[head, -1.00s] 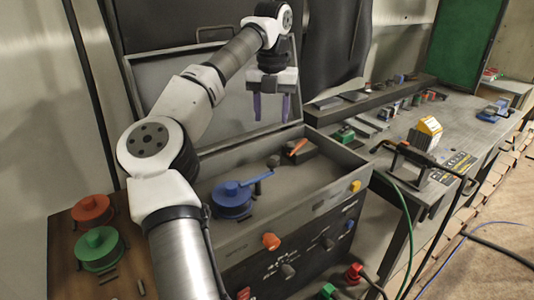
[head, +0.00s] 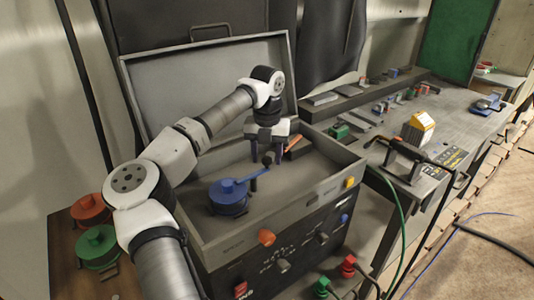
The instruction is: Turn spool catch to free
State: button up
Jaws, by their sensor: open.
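A blue spool (head: 228,200) sits in the open grey case, with a flat blue arm (head: 250,177) reaching up and right from its top. A dark round knob (head: 268,159) shows at the arm's far end. An orange lever (head: 297,142) on a dark block lies just right of and behind my gripper; the gripper partly hides the block. My gripper (head: 267,174) points down, open, with its purple fingers around the area of the blue arm's end and the knob. I cannot tell whether the fingers touch anything. No part is labelled as the catch.
The case's raised lid (head: 215,85) stands behind my arm. Red (head: 91,208) and green (head: 97,246) spools sit at left. A cluttered workbench (head: 455,125) stands at right. The tray's right part is clear.

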jog(key=c, duration=1)
jog(key=m, duration=0.1)
jog(key=s+m, duration=0.1)
jog(key=m, duration=0.1)
jog(key=shift+s+d+m+b, duration=0.15)
jog(key=shift+d+m+b, duration=0.15)
jog(key=shift+d, duration=0.05)
jog(key=s+m, duration=0.1)
jog(key=m, duration=0.2)
jog(key=s+m+b, duration=0.1)
jog(key=m, duration=0.2)
jog(key=s+m, duration=0.1)
jog(key=m, duration=0.2)
jog(key=shift+s, duration=0.3)
jog(key=shift+s+a+m+b, duration=0.2)
jog(key=shift+s+m, duration=0.1)
jog(key=shift+m, duration=0.55)
jog(key=shift+s+a+m+b, duration=0.15)
jog(key=shift+s+a+m, duration=0.1)
jog(key=shift+m, duration=0.6)
